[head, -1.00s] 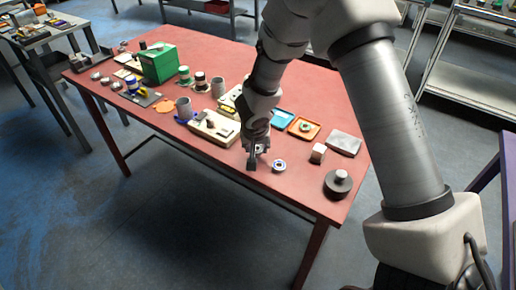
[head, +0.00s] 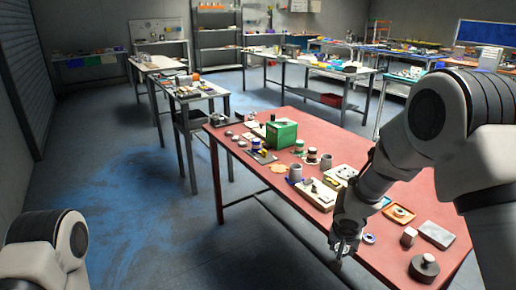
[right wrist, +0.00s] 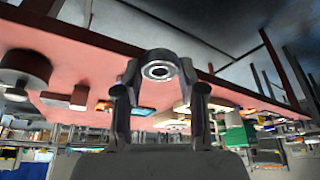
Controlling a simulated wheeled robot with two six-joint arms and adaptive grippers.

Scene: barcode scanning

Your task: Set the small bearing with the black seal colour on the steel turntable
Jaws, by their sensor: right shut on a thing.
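My right gripper (head: 342,247) is shut on a small ring-shaped bearing (right wrist: 158,70) by the table's near edge. In the right wrist view the bearing sits between the fingertips, with a dark ring around a bright centre; its exact seal colour is hard to tell. A second bearing (head: 369,238) with a bluish ring lies on the table just right of the gripper. A dark round base with a metal knob (head: 423,267) stands at the near right corner; I cannot tell whether it is the turntable. My left gripper is out of view; only part of that arm shows.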

